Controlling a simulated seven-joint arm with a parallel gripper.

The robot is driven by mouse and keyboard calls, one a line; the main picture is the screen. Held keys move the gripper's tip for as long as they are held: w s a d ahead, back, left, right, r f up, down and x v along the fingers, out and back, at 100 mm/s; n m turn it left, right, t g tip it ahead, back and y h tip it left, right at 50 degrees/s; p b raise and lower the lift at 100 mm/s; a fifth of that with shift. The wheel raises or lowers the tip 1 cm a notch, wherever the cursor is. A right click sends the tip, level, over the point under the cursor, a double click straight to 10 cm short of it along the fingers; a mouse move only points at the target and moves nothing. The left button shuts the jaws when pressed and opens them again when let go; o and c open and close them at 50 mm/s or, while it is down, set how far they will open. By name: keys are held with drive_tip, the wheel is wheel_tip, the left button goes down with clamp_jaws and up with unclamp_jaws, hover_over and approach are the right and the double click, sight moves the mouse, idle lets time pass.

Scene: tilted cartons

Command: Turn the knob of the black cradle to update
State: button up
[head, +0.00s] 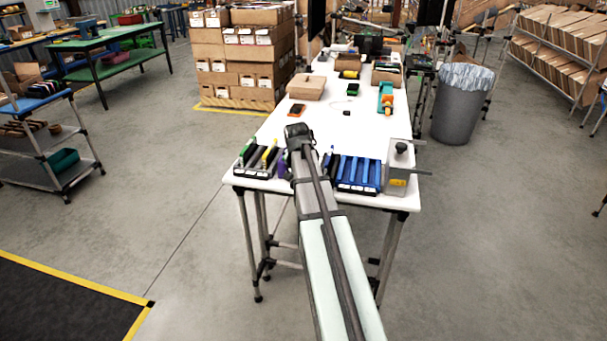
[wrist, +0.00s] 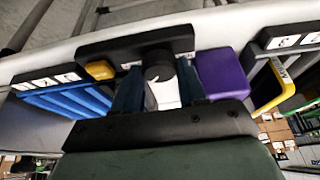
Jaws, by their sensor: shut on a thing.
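The black cradle (wrist: 110,47) shows in the wrist view as a dark bar across the top middle, with a white label partly hidden behind my gripper. Its round black knob (wrist: 158,66) sticks out at the middle. My gripper (wrist: 158,84) has one finger on each side of the knob and is shut on it. A pale pointed mark shows just below the knob; its setting cannot be read. In the head view my arm covers the cradle and the knob, and my fingertips cannot be made out.
A purple block (wrist: 222,74) and a yellow piece (wrist: 100,70) flank the cradle closely. A blue-slotted rack (head: 357,173) and a rack with green and yellow handles (head: 256,160) stand on either side. A grey box (head: 397,178) with a lever stands at the table's right corner.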

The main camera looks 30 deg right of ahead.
drive_tip(key=o, duration=1.1)
drive_tip(key=shift+c, duration=0.2)
drive_tip(key=v, duration=1.4)
